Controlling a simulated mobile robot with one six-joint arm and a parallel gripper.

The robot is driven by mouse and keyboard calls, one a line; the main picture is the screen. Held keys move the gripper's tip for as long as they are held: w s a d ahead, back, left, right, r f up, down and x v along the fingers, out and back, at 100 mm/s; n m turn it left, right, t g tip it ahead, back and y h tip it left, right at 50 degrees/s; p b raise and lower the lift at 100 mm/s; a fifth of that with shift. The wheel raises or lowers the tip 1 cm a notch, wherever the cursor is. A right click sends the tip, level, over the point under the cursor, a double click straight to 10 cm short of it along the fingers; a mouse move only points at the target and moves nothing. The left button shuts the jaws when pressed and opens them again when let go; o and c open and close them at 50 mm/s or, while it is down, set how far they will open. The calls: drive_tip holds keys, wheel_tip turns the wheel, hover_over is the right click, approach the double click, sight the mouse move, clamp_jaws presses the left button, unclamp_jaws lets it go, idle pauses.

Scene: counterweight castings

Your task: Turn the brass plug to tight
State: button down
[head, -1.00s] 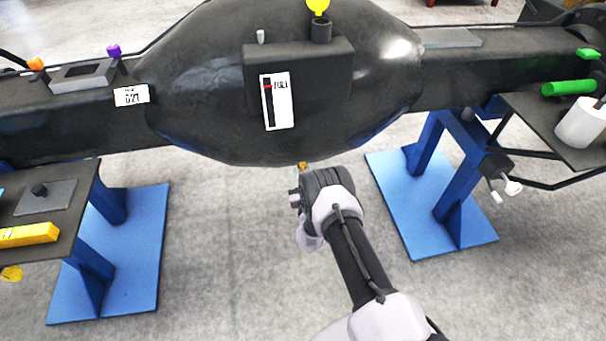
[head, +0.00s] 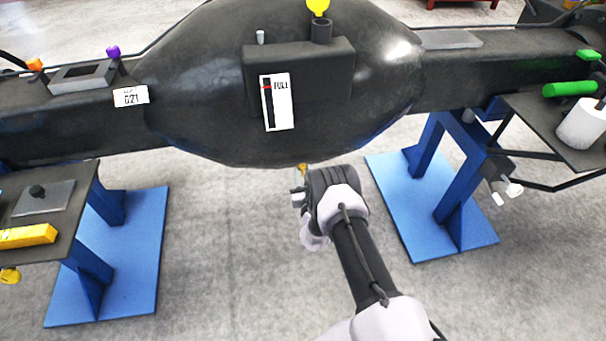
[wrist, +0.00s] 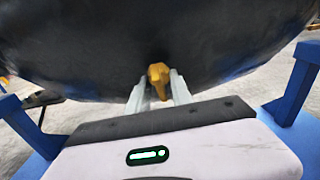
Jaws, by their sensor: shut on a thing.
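The brass plug (wrist: 158,78) is at the underside of the black casting (wrist: 215,45) in the wrist view. My gripper (wrist: 159,92) has its two pale fingers on either side of the plug and is shut on it. In the head view a small bit of the brass plug (head: 302,168) shows just below the casting's (head: 205,110) lower edge, by the end of my gripper (head: 299,185). My wrist hides most of the rest there. The plug's threads and seat are not visible.
A gauge marked FULL (head: 277,102) is on the casting's front. Blue stands (head: 430,200) hold it up at both sides. A dark shelf with a yellow block (head: 28,236) is at left; another with a white cup (head: 580,124) is at right. Grey floor lies open below.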

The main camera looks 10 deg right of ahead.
drive_tip(key=y+b, duration=0.1)
drive_tip(key=m+y+b, duration=0.1)
drive_tip(key=y+b, duration=0.1)
drive_tip(key=m+y+b, duration=0.1)
drive_tip(key=b, duration=0.1)
drive_tip(key=shift+d+f+y, duration=0.1)
drive_tip(key=shift+f+y, duration=0.2)
drive_tip(key=shift+y, duration=0.1)
drive_tip(key=m+y+b, duration=0.2)
drive_tip(key=y+b, duration=0.1)
drive_tip(key=b, duration=0.2)
drive_tip(key=shift+y, duration=0.3)
drive_tip(key=shift+m+y+b, duration=0.6)
drive_tip(key=shift+y+b, duration=0.4)
drive_tip(key=shift+b, duration=0.2)
drive_tip(key=shift+r+m+t+y+b, duration=0.1)
drive_tip(key=shift+m+t+y+b, duration=0.35)
drive_tip(key=shift+m+y, duration=0.55)
drive_tip(key=shift+m+t+y, duration=0.35)
drive_tip(key=shift+m+y, duration=0.65)
drive_tip(key=shift+m, duration=0.1)
drive_tip(key=m+t, duration=0.1)
drive_tip(key=m, duration=0.2)
drive_tip(key=m+t+y, duration=0.1)
drive_tip(key=m+t, duration=0.1)
drive_tip(key=m, duration=0.1)
drive_tip(key=shift+r+m+t, duration=0.1)
drive_tip(key=shift+m+t, duration=0.2)
drive_tip(key=shift+m, duration=0.1)
